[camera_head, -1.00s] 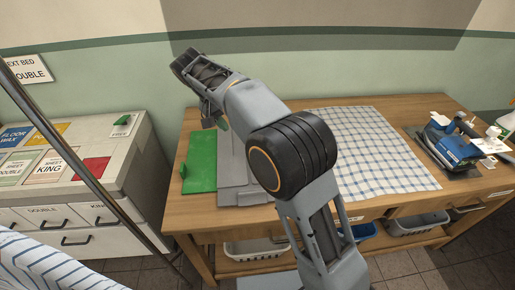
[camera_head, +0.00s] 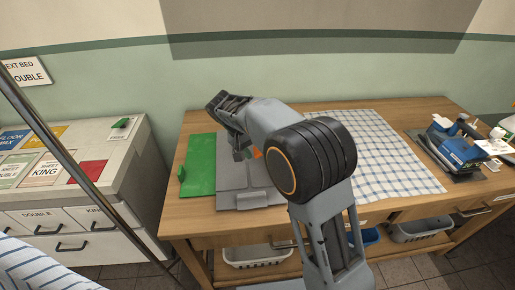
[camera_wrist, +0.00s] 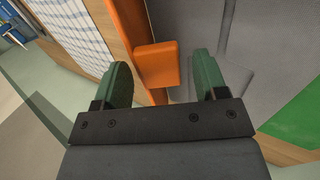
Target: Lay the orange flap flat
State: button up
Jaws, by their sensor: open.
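The orange flap (camera_wrist: 130,30) shows in the wrist view as a narrow strip along the edge of a grey folding board. It looks raised and seen nearly edge-on, but its exact tilt is hard to tell. Its block-like orange tab (camera_wrist: 157,63) lies between my open fingers, with gaps on both sides. My gripper (camera_wrist: 165,80) is empty. In the head view only a small piece of the orange flap (camera_head: 257,153) shows beside my arm. The grey board (camera_head: 240,199) lies on the table, and the green flap (camera_head: 199,165) lies flat at its left.
A checked cloth (camera_head: 375,160) covers the table (camera_head: 200,226) right of the board. A blue iron-like device (camera_head: 455,150) stands at the far right. A cabinet with labelled bins (camera_head: 100,170) stands at the left, and baskets (camera_head: 258,252) sit below. A wall closes the back.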

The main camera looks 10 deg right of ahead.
jog(key=shift+f, duration=0.1)
jog(key=shift+c, duration=0.2)
jog(key=c, duration=1.1)
jog(key=shift+d, duration=0.15)
